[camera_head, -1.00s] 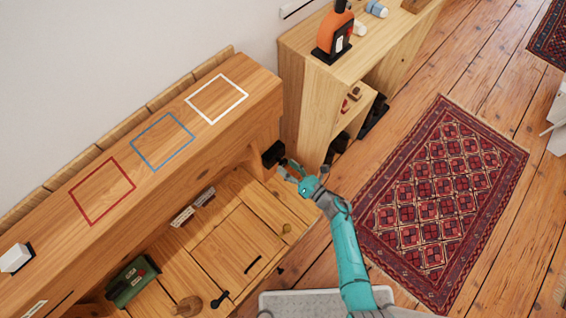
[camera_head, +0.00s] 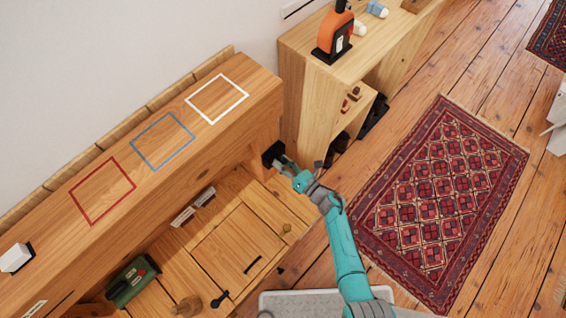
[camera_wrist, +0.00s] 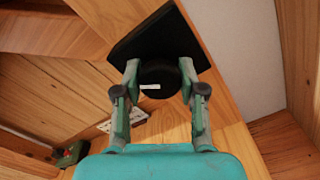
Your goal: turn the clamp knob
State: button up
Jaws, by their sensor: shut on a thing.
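The clamp knob (camera_wrist: 158,78) is black and round, with a small pale label on its face. It sits on a black square plate (camera_wrist: 150,40) fixed to the wooden bench end in the wrist view. My gripper (camera_wrist: 160,88) has one finger on each side of the knob and is shut on it. In the head view my gripper (camera_head: 282,165) reaches the dark clamp mount (camera_head: 273,153) at the right end of the bench. There the fingers partly hide the knob.
The wooden bench (camera_head: 215,133) has red, blue and white square outlines on top. A green box (camera_head: 132,280) is on the lower left surface. A patterned rug (camera_head: 445,205) lies right.

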jog(key=m, duration=0.5)
jog(key=shift+m, duration=0.3)
jog(key=m, duration=0.5)
jog(key=shift+r, duration=0.1)
jog(key=m, duration=0.5)
jog(key=shift+m, duration=0.4)
jog(key=m, duration=0.5)
jog(key=shift+m, duration=0.4)
jog(key=o, duration=1.1)
jog(key=shift+o, duration=0.2)
